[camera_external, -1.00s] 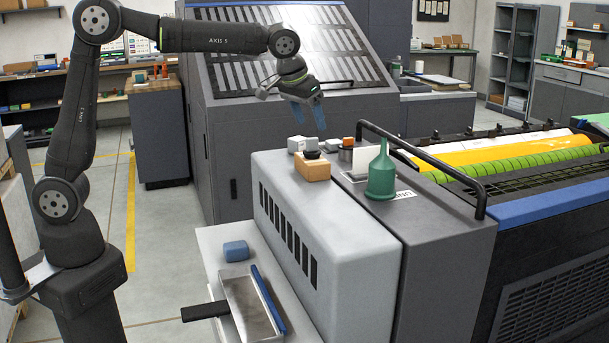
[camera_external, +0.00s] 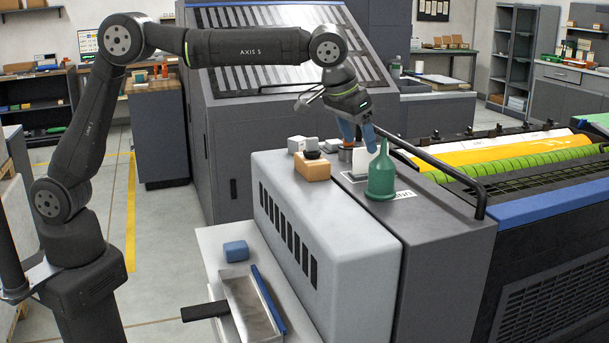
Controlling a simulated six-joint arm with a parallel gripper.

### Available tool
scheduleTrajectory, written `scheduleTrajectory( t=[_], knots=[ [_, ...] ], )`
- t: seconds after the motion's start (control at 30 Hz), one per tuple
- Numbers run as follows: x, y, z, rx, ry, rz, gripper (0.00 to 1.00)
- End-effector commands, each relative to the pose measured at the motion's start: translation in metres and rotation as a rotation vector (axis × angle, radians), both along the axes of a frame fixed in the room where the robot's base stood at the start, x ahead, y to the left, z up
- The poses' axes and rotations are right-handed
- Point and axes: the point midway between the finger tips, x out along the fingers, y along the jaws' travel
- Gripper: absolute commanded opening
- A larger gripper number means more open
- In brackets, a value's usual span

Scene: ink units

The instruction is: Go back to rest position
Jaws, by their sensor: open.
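My gripper (camera_external: 359,135) hangs from the outstretched arm over the top of the grey ink unit (camera_external: 430,200). Its two blue fingers point down and are apart, with nothing seen between them. The fingers are just behind and left of the green funnel (camera_external: 381,181), near its tip in the picture. I cannot tell how far above the cup the fingers are.
A wooden block with a black knob (camera_external: 313,170) and a small grey box (camera_external: 298,146) stand left of the cup. A black rail (camera_external: 430,160) runs along the right. A blue sponge (camera_external: 236,251) and a metal tray (camera_external: 247,310) lie on the lower shelf.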

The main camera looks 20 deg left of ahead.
Motion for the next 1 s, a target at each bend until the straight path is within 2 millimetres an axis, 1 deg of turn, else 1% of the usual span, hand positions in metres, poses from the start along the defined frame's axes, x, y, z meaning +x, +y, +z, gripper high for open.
scheduleTrajectory(
  t=[0.03,0.1,0.4,0.6,0.87,0.9,0.93,1.0],
  knots=[
    [-0.008,-0.008,-0.001,0.000,0.000,-0.011,0.63],
    [-0.019,-0.018,-0.001,-0.001,-0.001,-0.023,0.63],
    [-0.066,-0.055,-0.003,-0.001,0.000,-0.069,0.63],
    [-0.099,-0.077,-0.006,-0.002,0.000,-0.098,0.63],
    [-0.144,-0.102,-0.009,-0.002,-0.001,-0.136,0.63],
    [-0.147,-0.104,-0.010,-0.003,0.000,-0.138,0.63],
    [-0.137,-0.104,-0.014,-0.001,0.000,-0.134,0.63],
    [-0.127,-0.105,-0.019,-0.001,0.001,-0.131,0.63]
  ],
)
